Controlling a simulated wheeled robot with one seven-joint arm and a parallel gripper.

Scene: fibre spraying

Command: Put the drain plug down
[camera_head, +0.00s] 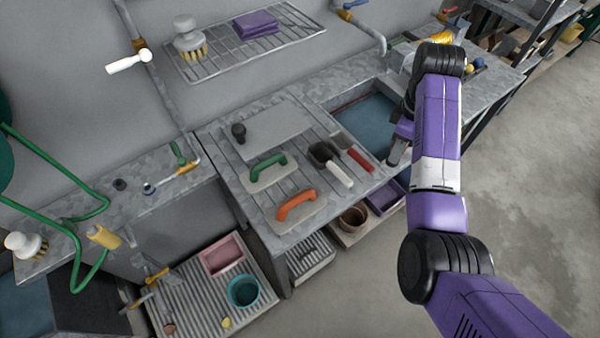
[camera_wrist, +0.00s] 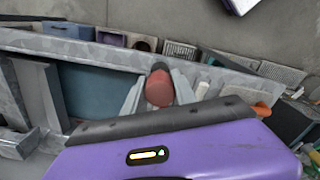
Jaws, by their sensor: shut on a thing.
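My gripper (camera_wrist: 158,92) is shut on a rounded reddish-brown piece with a dark part at its far end, which I take for the drain plug (camera_wrist: 159,90). The wrist view shows it between the two grey fingers, above the counter edge beside the basin. In the head view my gripper (camera_head: 396,152) hangs at the right end of the worktop, by the basin's near edge; the plug cannot be made out there. The basin (camera_head: 368,122) has a blue-grey inside, and it also shows in the wrist view (camera_wrist: 95,95), left of the plug.
The ribbed worktop (camera_head: 228,178) holds a green-handled float (camera_head: 270,170), an orange-handled float (camera_head: 297,204), a red-handled tool (camera_head: 359,159) and a small black cylinder (camera_head: 238,132). Bins (camera_head: 352,218) stand below the front edge. A wire rack (camera_head: 290,45) hangs behind. Open floor lies at right.

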